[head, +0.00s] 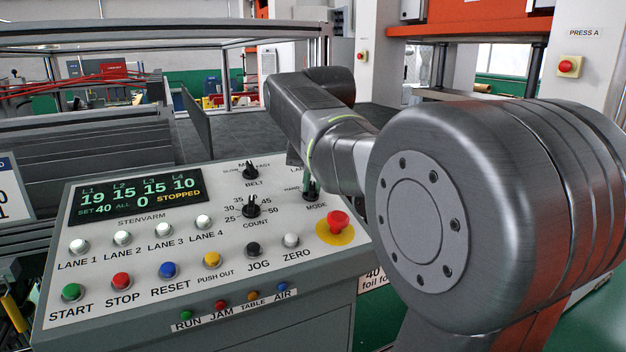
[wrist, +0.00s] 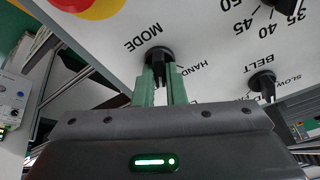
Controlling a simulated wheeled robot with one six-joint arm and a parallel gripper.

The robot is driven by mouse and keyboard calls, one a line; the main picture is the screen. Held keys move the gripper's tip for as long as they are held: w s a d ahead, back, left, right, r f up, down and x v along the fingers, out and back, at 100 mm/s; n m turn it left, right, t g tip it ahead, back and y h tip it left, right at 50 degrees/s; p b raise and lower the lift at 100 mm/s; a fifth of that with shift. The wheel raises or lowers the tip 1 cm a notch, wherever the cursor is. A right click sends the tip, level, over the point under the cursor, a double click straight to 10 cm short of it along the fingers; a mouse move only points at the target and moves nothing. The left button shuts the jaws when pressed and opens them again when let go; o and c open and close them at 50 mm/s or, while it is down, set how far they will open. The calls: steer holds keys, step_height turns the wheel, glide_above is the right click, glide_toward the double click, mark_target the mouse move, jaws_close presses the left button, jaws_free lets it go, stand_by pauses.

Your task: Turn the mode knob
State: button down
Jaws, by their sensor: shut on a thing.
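The black mode knob (wrist: 158,57) is on the light panel, beside the MODE label, in the wrist view. My gripper (wrist: 160,82) has its two green fingers closed around the knob's grip. Part of the knob's pointer is hidden between the fingers, so I cannot tell its exact setting. In the head view the mode knob (head: 312,189) shows just left of my arm, above the word MODE. My fingers are mostly hidden behind my arm there.
The red emergency button (head: 337,222) on its yellow disc is close below the mode knob. The count knob (head: 251,206) and belt knob (head: 251,171) stand to its left. The display (head: 139,196) reads STOPPED. Coloured push buttons line the panel's front.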

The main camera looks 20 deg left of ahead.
steer(key=n+p, duration=0.1)
steer(key=n, duration=0.2)
steer(key=n+p, duration=0.1)
steer(key=n, duration=0.2)
steer(key=shift+r+g+y, duration=0.1)
steer(key=shift+g+y, duration=0.2)
steer(key=n+p, duration=0.1)
steer(key=n, duration=0.5)
steer(key=shift+n+g+p, duration=0.4)
steer(key=c, duration=1.5)
jaws_free()
steer(key=v, duration=0.9)
steer(key=b+v, duration=0.1)
steer(key=v, duration=0.3)
steer(key=shift+d+r, duration=0.2)
steer(key=shift+d, duration=0.15)
